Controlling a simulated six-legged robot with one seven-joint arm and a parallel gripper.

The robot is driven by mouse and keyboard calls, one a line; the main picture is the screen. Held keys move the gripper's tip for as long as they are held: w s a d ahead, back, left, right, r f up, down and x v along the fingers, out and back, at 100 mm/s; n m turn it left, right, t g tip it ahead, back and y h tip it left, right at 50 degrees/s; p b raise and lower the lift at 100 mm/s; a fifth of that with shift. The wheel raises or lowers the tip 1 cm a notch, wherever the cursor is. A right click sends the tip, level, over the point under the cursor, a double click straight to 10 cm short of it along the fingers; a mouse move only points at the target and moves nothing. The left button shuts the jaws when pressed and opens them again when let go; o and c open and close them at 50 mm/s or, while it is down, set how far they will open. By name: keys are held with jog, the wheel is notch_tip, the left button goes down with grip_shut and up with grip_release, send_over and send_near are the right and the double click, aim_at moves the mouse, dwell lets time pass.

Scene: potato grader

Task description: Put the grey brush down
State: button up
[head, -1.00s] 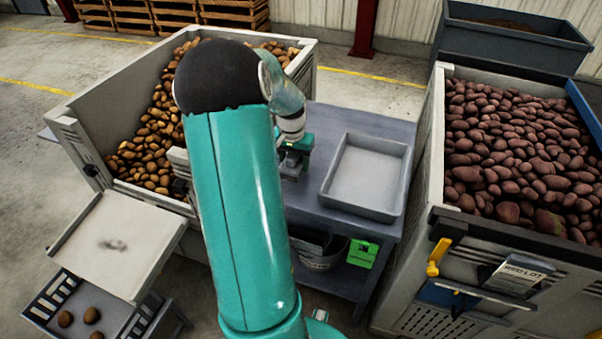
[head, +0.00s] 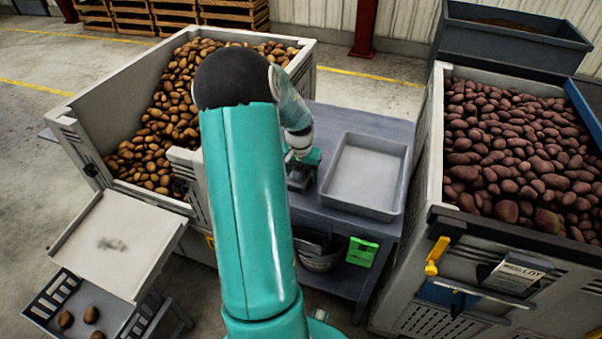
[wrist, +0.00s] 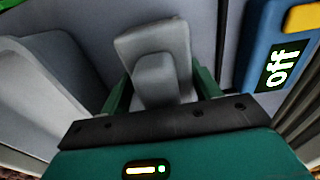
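The grey brush (wrist: 155,60) appears in the wrist view as a grey block between the two green fingers of my gripper (wrist: 162,88). The fingers lie along both its sides and look closed on it. In the head view my gripper (head: 303,165) is over the grey table (head: 375,122), between the potato bin and the shallow tray. My arm hides part of this area. I cannot tell whether the brush touches the table top.
A shallow grey tray (head: 399,192) is close on the right. The bin of brown potatoes (head: 90,105) is on the left, the red potato bin (head: 428,150) on the far right. In the wrist view a blue device (wrist: 262,50) reads "off".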

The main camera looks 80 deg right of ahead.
jog(key=shift+o, duration=0.3)
jog(key=shift+w+f, duration=0.1)
jog(key=shift+w, duration=0.25)
jog(key=shift+w+r, duration=0.1)
jog(key=shift+r, duration=0.15)
jog(key=r, duration=1.2)
jog(key=shift+a, duration=0.35)
